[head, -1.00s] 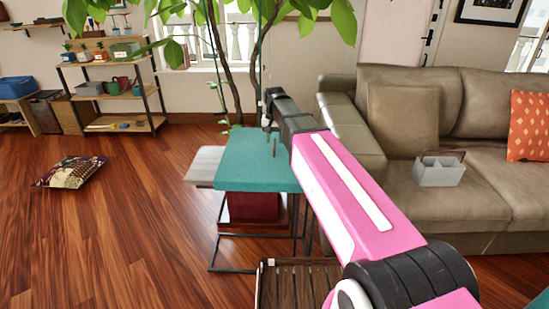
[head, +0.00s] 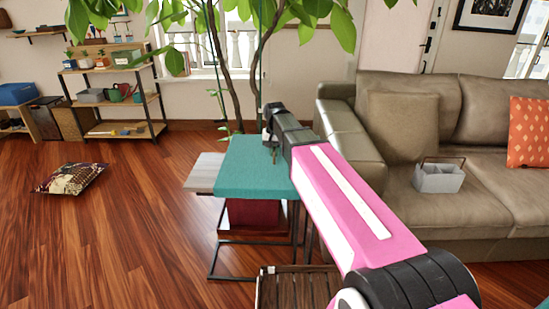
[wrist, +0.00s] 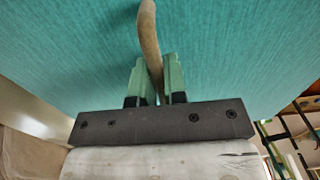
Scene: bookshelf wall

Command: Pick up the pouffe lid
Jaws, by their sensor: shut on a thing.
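The pouffe lid (head: 250,172) is a flat teal square with a fabric texture. In the head view it sits in the middle, left of the sofa, above a dark red box-like body (head: 252,212). In the wrist view the lid's teal surface (wrist: 235,60) fills most of the picture. A tan strap-like handle (wrist: 149,35) stands up from the lid. My gripper (wrist: 152,82) is shut on this handle, with a green finger on each side. In the head view my gripper (head: 272,150) is small and dark above the lid, and the handle is hard to make out.
A brown sofa (head: 455,180) with a grey caddy (head: 438,177) stands at the right. A grey side table (head: 204,172) is beside the lid. A plant rises behind. A slatted wooden piece (head: 300,288) is in front. A patterned cushion (head: 72,179) lies left on open floor.

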